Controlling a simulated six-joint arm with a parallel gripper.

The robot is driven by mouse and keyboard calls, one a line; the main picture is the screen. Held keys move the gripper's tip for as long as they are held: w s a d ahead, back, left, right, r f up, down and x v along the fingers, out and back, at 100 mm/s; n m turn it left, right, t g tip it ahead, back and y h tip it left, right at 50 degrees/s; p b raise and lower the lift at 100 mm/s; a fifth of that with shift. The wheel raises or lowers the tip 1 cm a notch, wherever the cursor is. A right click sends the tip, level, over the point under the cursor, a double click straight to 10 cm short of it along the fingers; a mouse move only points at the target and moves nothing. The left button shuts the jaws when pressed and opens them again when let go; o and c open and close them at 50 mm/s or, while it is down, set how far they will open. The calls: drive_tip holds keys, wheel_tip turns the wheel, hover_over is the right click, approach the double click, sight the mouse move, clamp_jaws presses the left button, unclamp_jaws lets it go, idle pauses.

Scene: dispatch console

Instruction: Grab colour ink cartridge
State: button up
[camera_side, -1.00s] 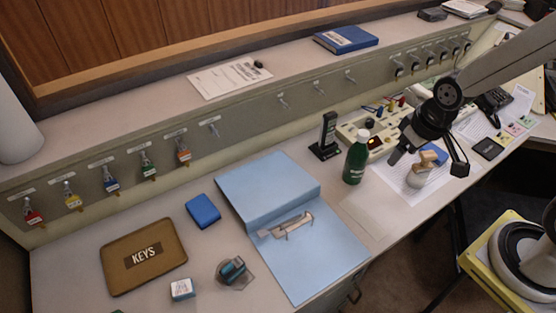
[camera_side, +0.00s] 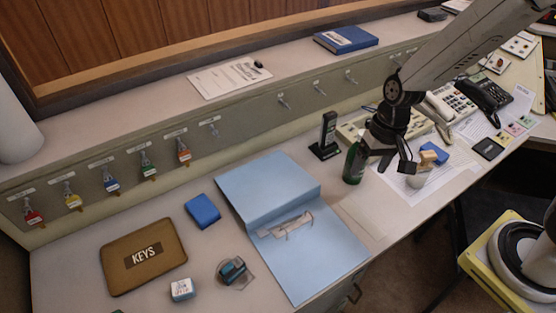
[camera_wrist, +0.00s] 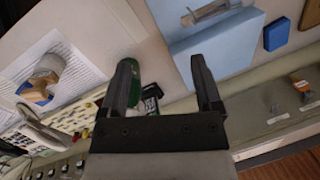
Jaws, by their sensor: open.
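No object is clearly readable as the colour ink cartridge. Two small candidates lie at the lower left in the side view: a white-and-blue labelled block (camera_side: 182,289) and a dark teal item (camera_side: 232,269) on a clear base. My gripper (camera_side: 384,166) is far to their right, over the desk just right of the green bottle (camera_side: 355,163). In the wrist view my gripper (camera_wrist: 162,66) is open, with nothing held between its fingers. The bottle (camera_wrist: 135,84) shows partly behind the left finger there. Neither candidate shows in the wrist view.
A blue folder (camera_side: 330,255) lies mid-desk, with a blue pad (camera_side: 203,210) and a brown KEYS tray (camera_side: 115,262) left of it. A black stand (camera_side: 326,138) is behind the bottle. A wooden-handled stamp (camera_side: 428,160) stands right of my gripper.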

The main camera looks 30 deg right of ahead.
drive_tip(key=w+a+f+m+g+y, duration=0.2)
drive_tip(key=a+f+m+y, duration=0.15)
drive_tip(key=a, duration=0.35)
drive_tip(key=w+a+f+m+g+y, duration=0.1)
drive_tip(key=w+a+f+m+y, duration=0.15)
drive_tip(key=a+f, duration=0.35)
drive_tip(key=m+y, duration=0.5)
drive_tip(key=m, duration=0.1)
approach(233, 266)
drive_tip(key=shift+a+f, duration=1.1)
drive_tip(key=shift+f, duration=0.15)
drive_tip(key=shift+x, duration=1.3)
drive_tip(key=shift+a, duration=0.1)
drive_tip(key=shift+x, duration=2.45)
drive_tip(key=shift+r, duration=0.1)
drive_tip(key=shift+c, duration=0.2)
clamp_jaws()
